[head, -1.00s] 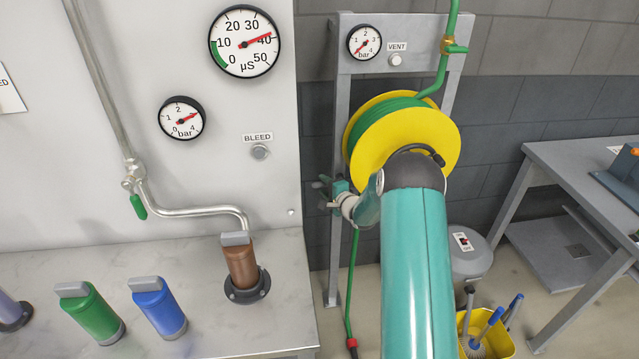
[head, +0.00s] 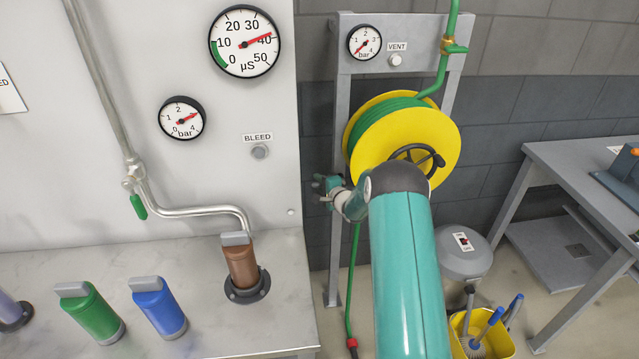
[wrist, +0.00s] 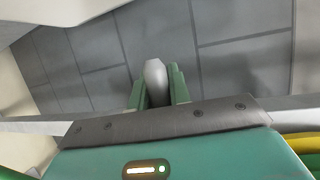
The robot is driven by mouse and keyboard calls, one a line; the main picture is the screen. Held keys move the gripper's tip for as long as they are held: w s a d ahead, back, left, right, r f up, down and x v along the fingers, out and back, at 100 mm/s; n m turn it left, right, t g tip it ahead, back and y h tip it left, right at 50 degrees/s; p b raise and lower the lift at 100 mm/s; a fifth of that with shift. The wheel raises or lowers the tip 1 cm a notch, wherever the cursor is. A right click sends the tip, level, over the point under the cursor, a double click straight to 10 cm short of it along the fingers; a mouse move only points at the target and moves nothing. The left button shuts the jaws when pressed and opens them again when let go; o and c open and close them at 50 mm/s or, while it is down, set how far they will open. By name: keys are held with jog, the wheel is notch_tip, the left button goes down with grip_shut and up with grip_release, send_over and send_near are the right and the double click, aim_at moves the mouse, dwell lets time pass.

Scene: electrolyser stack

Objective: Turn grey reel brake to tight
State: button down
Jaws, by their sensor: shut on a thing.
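The grey reel brake (wrist: 155,78) shows in the wrist view as a pale grey rounded lever between two green fingers. My gripper (wrist: 158,92) is shut on it, with a finger touching or close on each side. In the head view my gripper (head: 323,187) is at the left post of the reel stand, below and left of the yellow hose reel (head: 385,150). The brake's base and any tight marking are hidden from me.
A black handwheel (head: 425,158) sits on the reel's front, partly behind my arm. The metal reel frame (head: 342,105) and green hose (head: 351,280) are close to the gripper. A workbench (head: 580,160), grey drum (head: 463,258) and yellow bucket (head: 490,338) stand at right.

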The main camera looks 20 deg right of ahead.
jog(key=shift+r, duration=0.1)
jog(key=shift+s+d+r+m+t+y, duration=0.1)
jog(key=shift+d+r+m+t+y, duration=0.1)
jog(key=shift+r+m+t, duration=0.65)
jog(key=shift+d+r+m+t+y, duration=0.1)
jog(key=shift+d+r+m+y, duration=0.3)
jog(key=shift+m, duration=0.95)
jog(key=shift+s+d+r+m+t, duration=0.1)
jog(key=shift+r+m+t, duration=0.35)
jog(key=shift+r+m, duration=0.55)
jog(key=shift+f, duration=0.15)
jog(key=c, duration=1.3)
grip_release()
jog(key=shift+a, duration=0.1)
